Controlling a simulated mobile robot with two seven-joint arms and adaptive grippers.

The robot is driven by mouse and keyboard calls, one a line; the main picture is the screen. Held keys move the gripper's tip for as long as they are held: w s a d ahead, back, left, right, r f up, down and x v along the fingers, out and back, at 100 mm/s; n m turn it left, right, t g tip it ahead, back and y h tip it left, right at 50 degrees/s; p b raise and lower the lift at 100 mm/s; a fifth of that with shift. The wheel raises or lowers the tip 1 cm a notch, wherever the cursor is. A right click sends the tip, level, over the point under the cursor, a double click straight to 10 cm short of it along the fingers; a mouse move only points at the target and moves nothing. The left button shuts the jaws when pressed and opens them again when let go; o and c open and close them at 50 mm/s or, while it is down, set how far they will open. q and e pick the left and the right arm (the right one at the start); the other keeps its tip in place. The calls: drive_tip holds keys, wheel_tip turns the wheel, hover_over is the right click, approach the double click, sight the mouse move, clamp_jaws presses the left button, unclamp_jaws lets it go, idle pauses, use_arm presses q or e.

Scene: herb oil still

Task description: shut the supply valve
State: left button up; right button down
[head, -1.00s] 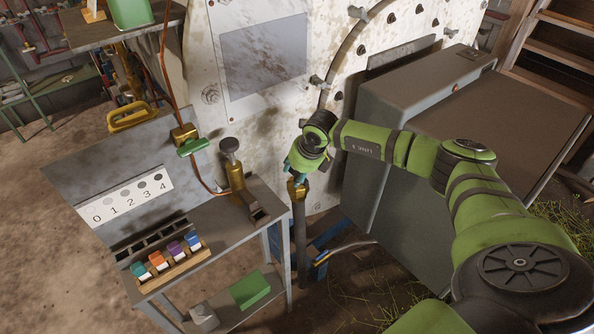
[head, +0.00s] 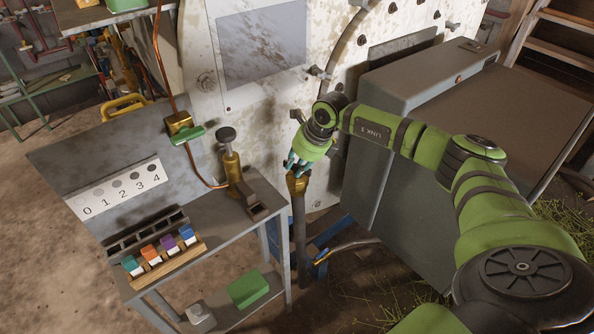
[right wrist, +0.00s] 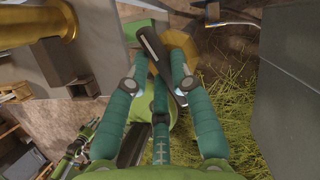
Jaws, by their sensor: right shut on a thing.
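A brass valve (head: 297,183) sits on top of an upright dark pipe (head: 299,235), to the right of the grey bench. My right gripper (head: 296,167), with teal fingers, reaches down to the valve's top and hides part of it. In the right wrist view, my fingers (right wrist: 160,78) are shut on a dark grey bar-shaped handle (right wrist: 152,52), lying slantwise between them. The brass body (right wrist: 184,46) shows just beyond the handle. My left gripper is not in the head view.
The grey bench (head: 222,225) carries a brass post (head: 231,163) and a rack of coloured blocks (head: 160,258). A copper line with a green-handled fitting (head: 187,136) runs above it. A large grey cabinet (head: 400,105) stands close on the right.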

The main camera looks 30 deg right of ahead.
drive_tip(key=n+b, duration=0.2)
drive_tip(key=n+y+b, duration=0.1)
drive_tip(key=shift+w+d+n+g, duration=0.15)
drive_tip(key=shift+w+n+g, duration=0.15)
drive_tip(key=shift+n, duration=0.1)
drive_tip(key=n+g+y+b, duration=0.1)
drive_tip(key=n+b, duration=0.2)
drive_tip(key=shift+r+n, duration=0.1)
drive_tip(key=shift+n, duration=0.2)
drive_tip(key=n+b, duration=0.1)
drive_tip(key=n, duration=0.1)
drive_tip(key=n+g+b, duration=0.1)
drive_tip(key=n, duration=0.1)
drive_tip(key=shift+g+y, duration=0.3)
drive_tip(key=shift+y, duration=0.1)
drive_tip(key=shift+s+d+n+g+b, duration=0.1)
drive_tip(key=shift+n+g+b, duration=0.55)
drive_tip(key=shift+n, duration=0.75)
drive_tip(key=c, duration=1.1)
unclamp_jaws()
drive_tip(key=shift+d+r, duration=0.15)
drive_tip(key=shift+r, duration=0.05)
drive_tip(key=v, duration=0.7)
